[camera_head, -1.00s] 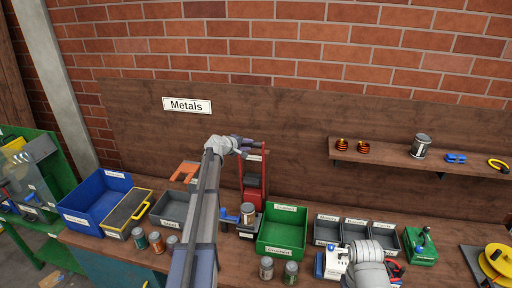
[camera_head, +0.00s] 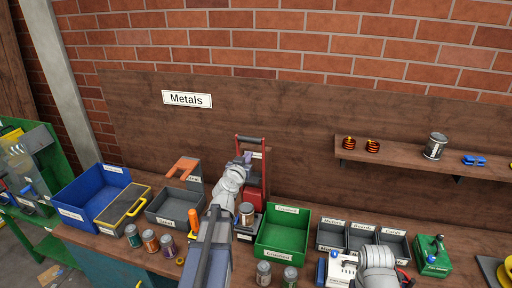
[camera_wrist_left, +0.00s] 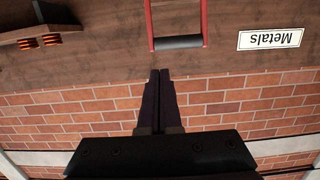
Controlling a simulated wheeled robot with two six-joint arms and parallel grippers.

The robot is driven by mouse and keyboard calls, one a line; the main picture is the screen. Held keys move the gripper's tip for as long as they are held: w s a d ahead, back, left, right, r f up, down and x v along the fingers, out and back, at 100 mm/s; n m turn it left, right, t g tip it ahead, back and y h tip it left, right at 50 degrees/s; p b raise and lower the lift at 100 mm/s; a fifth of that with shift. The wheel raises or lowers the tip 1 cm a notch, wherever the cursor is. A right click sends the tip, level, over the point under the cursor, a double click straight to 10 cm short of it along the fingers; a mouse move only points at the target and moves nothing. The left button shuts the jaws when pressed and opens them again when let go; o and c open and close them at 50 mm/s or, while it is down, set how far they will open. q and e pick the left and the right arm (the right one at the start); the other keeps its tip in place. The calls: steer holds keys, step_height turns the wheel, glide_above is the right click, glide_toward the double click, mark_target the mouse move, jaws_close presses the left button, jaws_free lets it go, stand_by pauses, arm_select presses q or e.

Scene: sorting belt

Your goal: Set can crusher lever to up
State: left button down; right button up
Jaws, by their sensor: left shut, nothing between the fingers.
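The can crusher (camera_head: 255,192) stands against the back board. Its red lever frame points upward, with a dark grip bar (camera_head: 250,138) across the top. In the left wrist view, which is upside down, the grip bar (camera_wrist_left: 178,42) and its red side arms show close to the fingertips. A metal can (camera_head: 247,213) sits at the crusher's base, partly hidden by my left arm. My left gripper (camera_head: 246,158) is shut and empty, in front of the lever just below the grip bar. Its closed fingers (camera_wrist_left: 160,75) show apart from the bar. My right gripper is hidden below its wrist.
A green bin (camera_head: 281,245) stands right of the crusher, a grey bin (camera_head: 160,222) and blue bin (camera_head: 80,190) left. Several cans stand along the front edge. A shelf (camera_head: 400,160) juts from the board at right.

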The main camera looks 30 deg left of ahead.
mark_target(259, 138)
arm_select(q)
steer(key=b+x, duration=0.1)
steer(key=x, duration=1.3)
steer(key=shift+d+f+b, duration=0.1)
steer(key=shift+f+b, duration=0.05)
steer(key=shift+b, duration=0.2)
steer(key=shift+w+a+r, duration=0.15)
steer(key=shift+w, duration=0.4)
steer(key=shift+w+a+r, duration=0.1)
steer(key=shift+w+a, duration=0.1)
steer(key=shift+w, duration=0.4)
steer(key=shift+s+d, duration=0.1)
steer(key=shift+s, duration=0.05)
